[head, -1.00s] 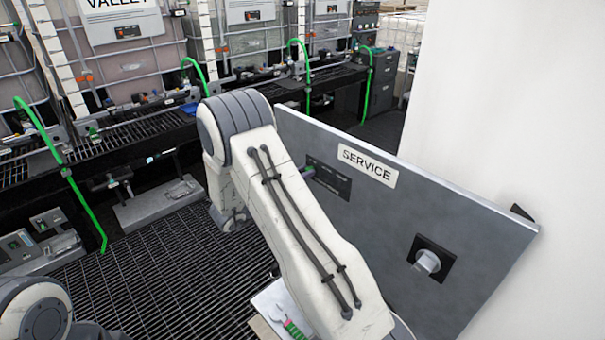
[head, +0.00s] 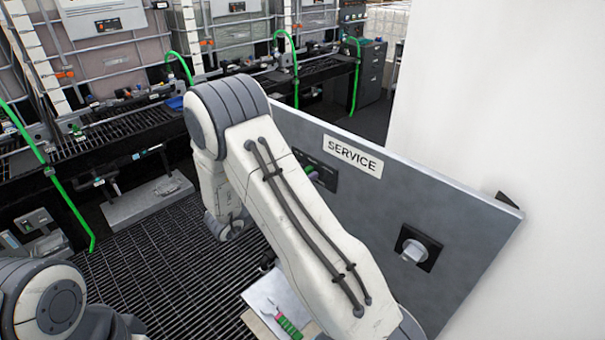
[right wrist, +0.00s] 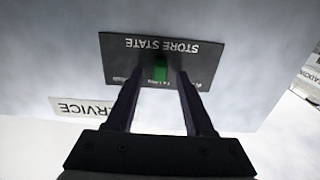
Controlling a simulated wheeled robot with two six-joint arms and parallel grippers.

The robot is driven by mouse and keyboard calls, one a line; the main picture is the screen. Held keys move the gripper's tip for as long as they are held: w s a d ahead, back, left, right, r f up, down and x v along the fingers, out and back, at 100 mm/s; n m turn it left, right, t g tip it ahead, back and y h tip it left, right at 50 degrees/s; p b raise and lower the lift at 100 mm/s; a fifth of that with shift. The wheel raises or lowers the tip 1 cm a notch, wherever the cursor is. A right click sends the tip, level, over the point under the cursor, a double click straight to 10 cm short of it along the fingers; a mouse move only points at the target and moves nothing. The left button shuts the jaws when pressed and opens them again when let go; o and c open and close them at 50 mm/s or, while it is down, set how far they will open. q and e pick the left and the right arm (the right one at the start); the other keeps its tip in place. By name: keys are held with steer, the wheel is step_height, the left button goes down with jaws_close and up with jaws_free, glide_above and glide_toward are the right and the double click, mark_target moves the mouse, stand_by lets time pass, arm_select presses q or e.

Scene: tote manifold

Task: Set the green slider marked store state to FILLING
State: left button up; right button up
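The store state plate (right wrist: 205,60) is a dark plate on the grey service panel (head: 400,205); it appears upside down in the right wrist view. Its green slider (right wrist: 161,69) stands near the middle of the plate. Small lettering beside it is too blurred to read surely. In the head view the slider (head: 313,173) shows just past my right forearm, which hides part of the plate. My right gripper (right wrist: 160,76) is open, its two fingers either side of the slider with gaps visible. My left gripper is out of view; only part of that arm shows at bottom left.
A SERVICE label (head: 353,157) and a light knob (head: 414,251) on a black square are on the same panel. A green-handled tool (head: 287,325) lies on a board below. Caged totes and green hoses line the back. Grating floor (head: 165,270) is clear.

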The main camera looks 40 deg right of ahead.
steer(key=s+a+b, duration=0.1)
steer(key=a+b, duration=0.3)
steer(key=a, duration=0.6)
steer(key=shift+s+a+b, duration=0.2)
steer(key=shift+s+b, duration=0.15)
